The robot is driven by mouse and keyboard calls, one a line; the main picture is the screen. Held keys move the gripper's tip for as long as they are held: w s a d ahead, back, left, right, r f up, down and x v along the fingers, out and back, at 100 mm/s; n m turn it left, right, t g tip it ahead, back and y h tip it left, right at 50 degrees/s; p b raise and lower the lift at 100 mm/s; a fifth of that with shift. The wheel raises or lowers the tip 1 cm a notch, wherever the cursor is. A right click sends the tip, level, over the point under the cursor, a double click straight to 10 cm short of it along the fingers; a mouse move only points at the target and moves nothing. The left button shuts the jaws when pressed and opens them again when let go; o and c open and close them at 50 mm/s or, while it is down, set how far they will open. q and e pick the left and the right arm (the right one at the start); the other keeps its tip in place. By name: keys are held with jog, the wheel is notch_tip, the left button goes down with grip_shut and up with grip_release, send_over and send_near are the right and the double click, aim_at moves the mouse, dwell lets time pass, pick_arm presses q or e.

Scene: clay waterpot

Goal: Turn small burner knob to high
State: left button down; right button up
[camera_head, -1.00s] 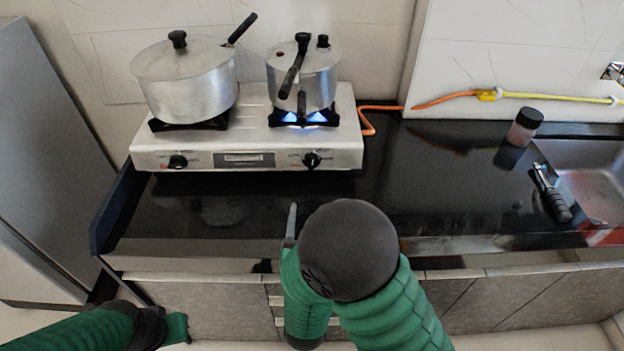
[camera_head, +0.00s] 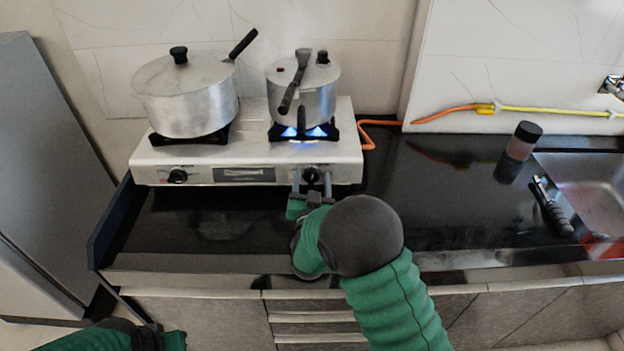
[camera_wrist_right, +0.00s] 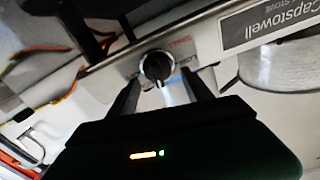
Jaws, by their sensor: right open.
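The right burner knob (camera_head: 311,174), black and round, sits on the front panel of the white two-burner stove (camera_head: 215,151), below the small pressure cooker. My right gripper (camera_head: 312,182) is open in front of the panel, with one finger on each side of this knob. In the right wrist view, the knob (camera_wrist_right: 157,66) shows between and just beyond the two open fingertips (camera_wrist_right: 163,80); I cannot tell whether they touch it. A blue flame (camera_head: 304,131) burns under the small pressure cooker (camera_head: 318,98). Only part of my left arm shows at the lower left; its fingers are out of sight.
A large pot (camera_head: 185,100) stands on the left burner, above the left knob (camera_head: 178,176). An orange hose (camera_head: 369,135) runs behind the stove. A jar (camera_head: 522,142) and a black-handled tool (camera_head: 552,208) are far right by the sink (camera_head: 590,190). The black counter (camera_head: 440,200) between is clear.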

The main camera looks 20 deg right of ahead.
grip_shut()
jog(key=n, duration=0.2)
jog(key=shift+a+n+y, duration=0.15)
jog(key=shift+n+y, duration=0.15)
jog(key=shift+n, duration=0.1)
grip_release()
jog(key=v, duration=1.7)
jog(key=shift+w+f, duration=0.1)
